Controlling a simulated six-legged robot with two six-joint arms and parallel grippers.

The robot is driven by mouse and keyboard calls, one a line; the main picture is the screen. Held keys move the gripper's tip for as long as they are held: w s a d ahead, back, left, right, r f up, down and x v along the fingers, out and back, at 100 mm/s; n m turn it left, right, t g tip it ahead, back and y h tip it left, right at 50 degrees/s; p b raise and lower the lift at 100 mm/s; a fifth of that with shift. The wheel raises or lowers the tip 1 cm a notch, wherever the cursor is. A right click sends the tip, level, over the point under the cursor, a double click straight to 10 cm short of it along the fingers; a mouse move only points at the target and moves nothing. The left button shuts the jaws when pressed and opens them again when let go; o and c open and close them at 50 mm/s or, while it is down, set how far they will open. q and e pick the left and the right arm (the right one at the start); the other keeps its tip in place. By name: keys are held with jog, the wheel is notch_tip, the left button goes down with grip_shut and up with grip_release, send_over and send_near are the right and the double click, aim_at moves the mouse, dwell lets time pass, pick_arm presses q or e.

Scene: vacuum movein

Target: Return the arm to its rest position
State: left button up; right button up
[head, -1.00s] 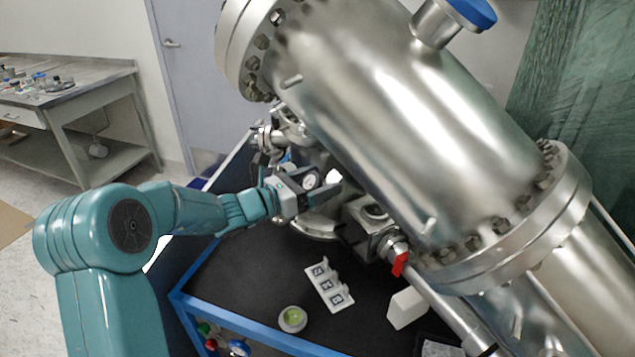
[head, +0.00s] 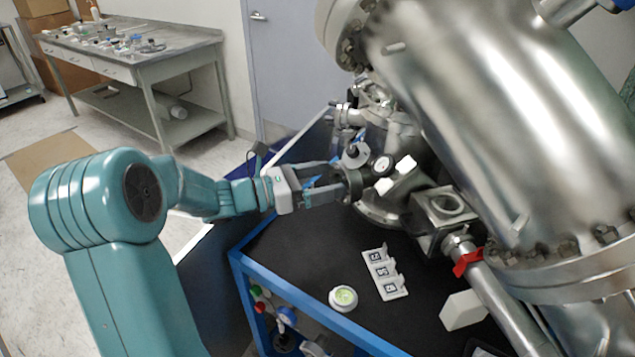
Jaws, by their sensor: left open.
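My left arm comes in from the left, and its teal and white gripper (head: 338,184) is over the far left part of the black-topped cart (head: 300,245). The gripper is open. Its fingers point right towards a dark round flange (head: 352,186) and a small gauge (head: 382,165) on the metal vacuum fittings. I cannot tell whether a finger touches the flange. My right gripper is not in view.
A large steel vacuum chamber (head: 480,120) fills the upper right. A white holder with printed tags (head: 384,274), a round dish with green contents (head: 343,298) and a white block (head: 462,310) are on the cart. A red valve handle (head: 467,262) sticks out below the chamber. A workbench (head: 150,60) stands behind.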

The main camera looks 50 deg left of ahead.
pick_arm(q)
jog(key=shift+s+a, duration=0.25)
jog(key=shift+s, duration=0.4)
